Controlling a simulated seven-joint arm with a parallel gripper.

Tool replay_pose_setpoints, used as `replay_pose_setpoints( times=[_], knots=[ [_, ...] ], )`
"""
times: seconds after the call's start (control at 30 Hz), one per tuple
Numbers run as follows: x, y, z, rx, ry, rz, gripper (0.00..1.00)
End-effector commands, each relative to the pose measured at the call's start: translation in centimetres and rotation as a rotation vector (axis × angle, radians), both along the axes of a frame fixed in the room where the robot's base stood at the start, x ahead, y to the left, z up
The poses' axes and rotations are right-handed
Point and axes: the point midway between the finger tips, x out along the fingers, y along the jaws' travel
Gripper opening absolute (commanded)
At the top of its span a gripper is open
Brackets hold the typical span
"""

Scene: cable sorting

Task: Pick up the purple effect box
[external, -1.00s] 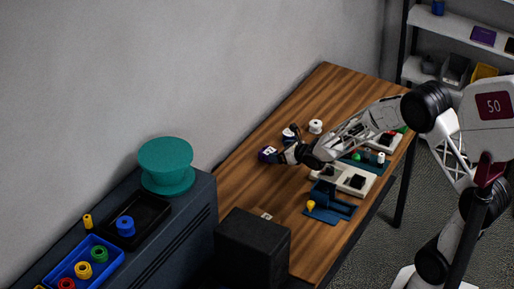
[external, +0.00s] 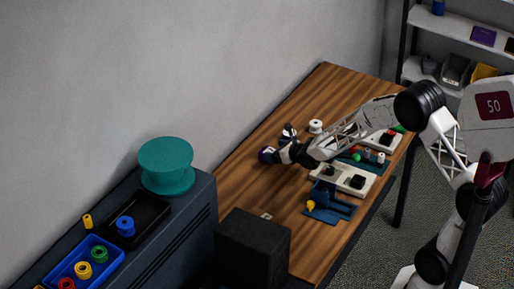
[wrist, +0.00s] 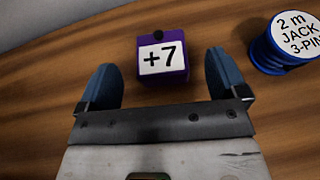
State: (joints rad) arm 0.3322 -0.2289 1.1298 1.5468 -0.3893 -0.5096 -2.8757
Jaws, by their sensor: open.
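The purple effect box (wrist: 182,74) sits on the wooden table, with a white label reading "+7" and a dark knob on it. In the wrist view it lies between and slightly beyond the blue fingertips of my gripper (wrist: 160,82), which is open and empty. In the external view the box (external: 266,155) is a small purple shape at the table's wall side, partly hidden by my gripper (external: 277,153), which is low over the table beside it. I cannot tell whether the fingers touch it.
A blue spool (wrist: 283,45) labelled "2 m JACK 3-PIN" stands right of the box in the wrist view. A white spool (external: 316,126) stands farther back. White devices (external: 341,179) and a blue holder (external: 329,205) are nearer the front edge. A black box (external: 253,250) stands at the near end.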

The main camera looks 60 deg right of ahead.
Motion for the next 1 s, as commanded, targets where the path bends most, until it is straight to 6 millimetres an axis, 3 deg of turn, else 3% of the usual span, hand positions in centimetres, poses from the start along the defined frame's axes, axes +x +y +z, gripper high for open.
replay_pose_setpoints(
  times=[0.43, 1.0],
  knots=[
    [0.6, -0.1, -0.3, 0.0, 0.001, 0.0, 0.92],
    [4.5, -0.6, -1.7, 0.0, 0.0, 0.0, 0.92]
  ],
)
